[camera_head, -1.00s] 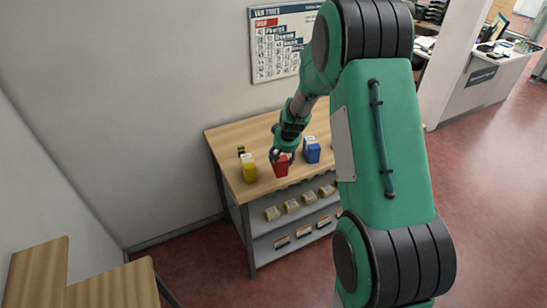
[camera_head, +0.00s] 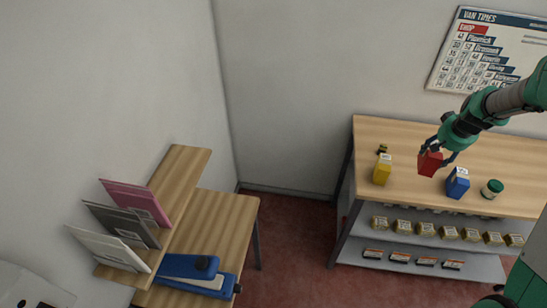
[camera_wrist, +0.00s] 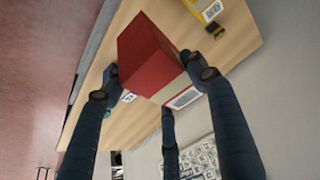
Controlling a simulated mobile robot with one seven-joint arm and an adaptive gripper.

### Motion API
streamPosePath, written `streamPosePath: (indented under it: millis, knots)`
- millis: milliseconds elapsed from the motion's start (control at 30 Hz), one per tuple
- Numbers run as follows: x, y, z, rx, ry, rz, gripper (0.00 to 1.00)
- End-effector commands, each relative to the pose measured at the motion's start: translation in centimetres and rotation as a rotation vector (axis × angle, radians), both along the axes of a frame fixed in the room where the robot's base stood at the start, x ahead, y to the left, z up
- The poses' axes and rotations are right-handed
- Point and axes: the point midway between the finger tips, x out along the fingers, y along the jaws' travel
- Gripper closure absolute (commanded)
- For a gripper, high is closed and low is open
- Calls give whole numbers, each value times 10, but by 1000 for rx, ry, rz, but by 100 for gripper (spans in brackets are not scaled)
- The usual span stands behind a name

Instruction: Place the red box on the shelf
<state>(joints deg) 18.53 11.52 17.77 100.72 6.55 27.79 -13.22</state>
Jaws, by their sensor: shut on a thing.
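The red box (camera_head: 429,163) is held in my gripper (camera_head: 438,150), over the wooden counter (camera_head: 400,130) and between a yellow box and a blue box. It appears raised a little above the counter top. In the wrist view the red box (camera_wrist: 150,55), with a pale label side, sits between my dark fingers (camera_wrist: 160,85), which are closed around it. A raised wooden shelf (camera_head: 180,165) stands at the left against the wall. It bears pink, dark grey and white folders at its near part; its far end is bare.
On the counter are a yellow box (camera_head: 382,170), a blue box (camera_head: 457,183), a green-lidded jar (camera_head: 492,188) and a small dark-and-yellow item (camera_head: 382,149). A blue stapler-like object (camera_head: 190,268) lies on the left table (camera_head: 225,215). Red floor separates the two tables.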

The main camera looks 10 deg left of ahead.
Motion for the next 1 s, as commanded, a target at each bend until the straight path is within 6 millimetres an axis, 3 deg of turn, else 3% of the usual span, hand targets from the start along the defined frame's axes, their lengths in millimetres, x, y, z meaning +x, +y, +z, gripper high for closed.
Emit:
streamPosePath:
  millis: [33, 200, 567, 867, 1000]
  knots:
    - [1, 0, 23, -2, -7, 0, 77]
    - [1, 0, 85, -2, -5, 1, 77]
    - [1, 0, 166, 0, -3, -1, 77]
    - [19, 63, 163, 1, 5, 116, 77]
    - [29, 106, 164, 1, 7, 193, 77]
